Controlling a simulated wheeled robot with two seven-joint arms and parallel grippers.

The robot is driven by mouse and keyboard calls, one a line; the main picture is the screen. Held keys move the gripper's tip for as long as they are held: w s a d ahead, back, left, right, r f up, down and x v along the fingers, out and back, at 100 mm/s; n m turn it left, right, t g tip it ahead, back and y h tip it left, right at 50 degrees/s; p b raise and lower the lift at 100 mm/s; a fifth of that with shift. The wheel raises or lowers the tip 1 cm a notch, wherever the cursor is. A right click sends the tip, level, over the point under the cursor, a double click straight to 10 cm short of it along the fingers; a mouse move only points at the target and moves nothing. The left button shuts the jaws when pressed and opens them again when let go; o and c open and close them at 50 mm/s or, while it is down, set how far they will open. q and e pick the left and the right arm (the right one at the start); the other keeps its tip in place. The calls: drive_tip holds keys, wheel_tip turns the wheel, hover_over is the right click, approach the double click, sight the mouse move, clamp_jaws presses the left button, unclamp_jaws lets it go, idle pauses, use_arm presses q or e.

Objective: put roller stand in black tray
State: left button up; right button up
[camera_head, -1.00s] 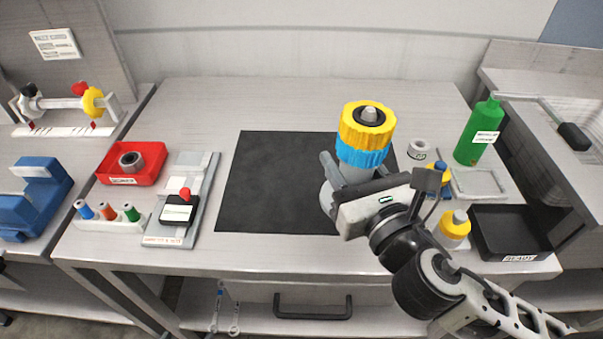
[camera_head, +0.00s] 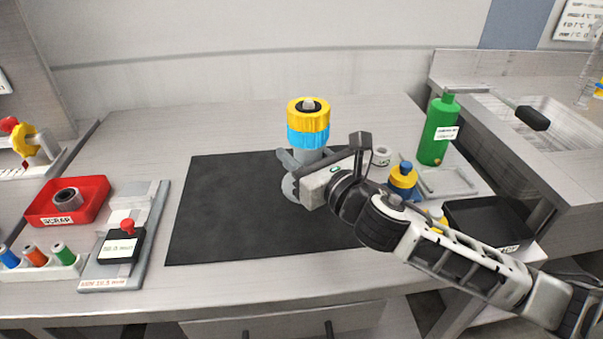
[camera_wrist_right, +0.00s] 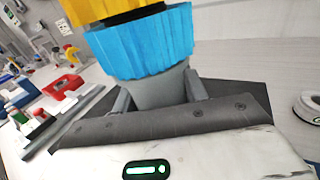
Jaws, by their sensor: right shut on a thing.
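The roller stand (camera_head: 308,134) is upright, with a yellow ring over a blue ring on a grey stem and a round grey base. My right gripper (camera_head: 306,162) is shut around the grey stem, below the blue ring. In the right wrist view the stand (camera_wrist_right: 145,45) shows close up between the two fingers (camera_wrist_right: 160,94). The base is partly hidden by the gripper, and I cannot tell whether it touches the black mat. The black tray (camera_head: 485,218) is at the right of the table and looks empty; my right forearm passes in front of its left side. My left gripper is not in view.
The black mat (camera_head: 220,215) covers the table's middle. A blue-and-yellow bottle (camera_head: 403,180), a white ring (camera_head: 381,156) and a green bottle (camera_head: 438,130) stand between mat and tray or behind. A red tray (camera_head: 85,190) and a grey board (camera_head: 145,225) are at left.

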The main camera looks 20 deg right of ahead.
drive_tip(key=shift+w+d+f, duration=0.2)
drive_tip(key=shift+w+f, duration=0.25)
drive_tip(key=shift+f, duration=0.05)
drive_tip(key=shift+f+b, duration=0.45)
drive_tip(key=shift+f, duration=1.1)
drive_tip(key=shift+f, duration=0.1)
drive_tip(key=shift+f, duration=0.15)
drive_tip(key=o, duration=1.2)
